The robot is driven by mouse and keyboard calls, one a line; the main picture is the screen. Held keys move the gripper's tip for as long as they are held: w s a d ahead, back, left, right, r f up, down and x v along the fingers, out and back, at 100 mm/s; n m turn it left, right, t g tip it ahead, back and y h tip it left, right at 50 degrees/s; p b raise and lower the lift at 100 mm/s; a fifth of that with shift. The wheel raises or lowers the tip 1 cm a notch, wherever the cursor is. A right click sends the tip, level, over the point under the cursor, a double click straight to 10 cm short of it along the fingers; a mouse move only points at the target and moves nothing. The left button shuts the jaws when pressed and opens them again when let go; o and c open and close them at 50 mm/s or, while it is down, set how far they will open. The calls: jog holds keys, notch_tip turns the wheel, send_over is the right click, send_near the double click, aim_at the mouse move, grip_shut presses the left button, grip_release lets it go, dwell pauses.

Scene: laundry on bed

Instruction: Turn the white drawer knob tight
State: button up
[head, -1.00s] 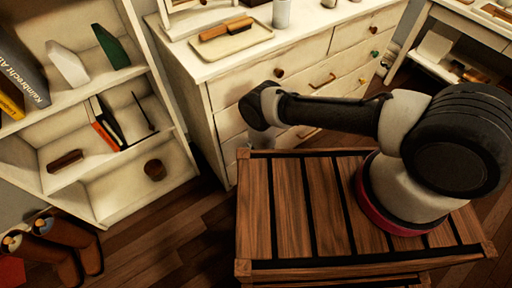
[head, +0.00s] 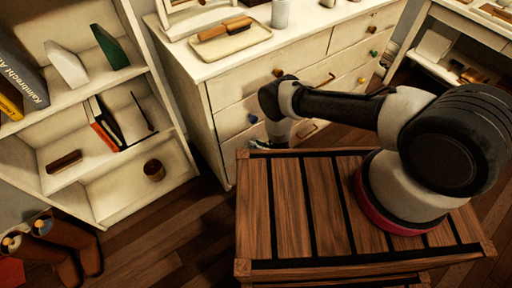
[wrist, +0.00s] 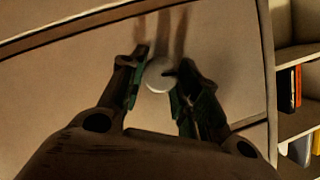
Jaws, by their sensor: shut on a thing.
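The white drawer knob (wrist: 159,76) shows in the wrist view as a pale round disc against a cream drawer front (wrist: 75,75). My gripper (wrist: 163,63) has one finger on each side of the knob and is shut on it. In the head view my arm and wrist cover the knob and most of the gripper, low at the dresser's front (head: 235,92). How far the knob is turned cannot be told.
A blue knob (head: 253,119) and a dark brown knob (head: 278,72) sit near my wrist. A shelf unit (head: 100,203) stands to the left. A tray (head: 262,35) with a brush lies on top.

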jog(key=shift+m+y, duration=0.6)
jog(key=shift+m, duration=0.2)
jog(key=shift+d, duration=0.1)
jog(key=o, duration=1)
jog(key=v, duration=1.2)
jog(key=shift+w, duration=0.15)
